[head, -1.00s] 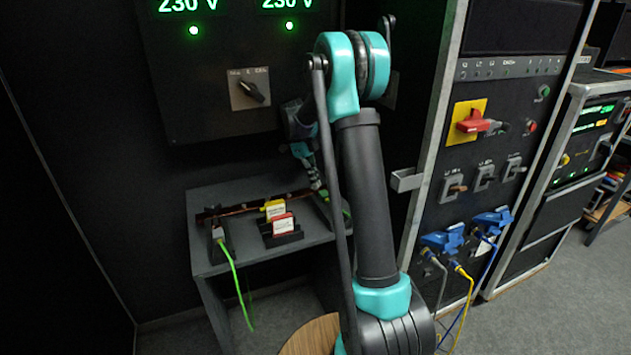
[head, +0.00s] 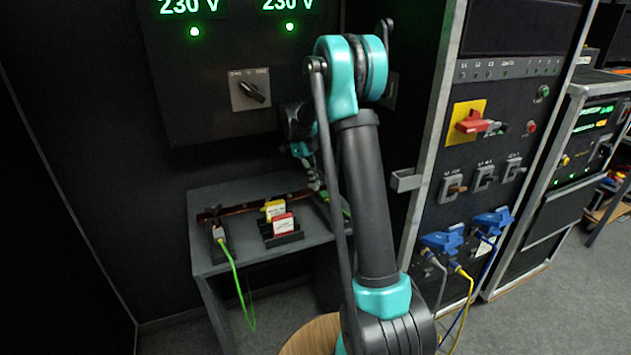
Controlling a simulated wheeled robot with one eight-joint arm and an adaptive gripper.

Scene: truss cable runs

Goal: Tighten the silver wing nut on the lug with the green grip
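A small grey table (head: 206,256) stands against the black wall, with a copper-brown bar (head: 245,208) along its back. A bright green cable (head: 234,277) runs from a lug at the table's left end and hangs over the front edge. A second green piece (head: 345,213) shows at the right end, partly behind my arm. The wing nut is too small to make out. My gripper (head: 315,180) points down over the right end of the bar, partly hidden by my own arm. I cannot tell whether its fingers touch anything.
A yellow card (head: 274,208) and a red-and-white card (head: 284,225) stand in dark holders on the table. A wall panel (head: 215,75) with a rotary switch hangs above. A rack with switches and blue plugs (head: 442,241) stands to the right.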

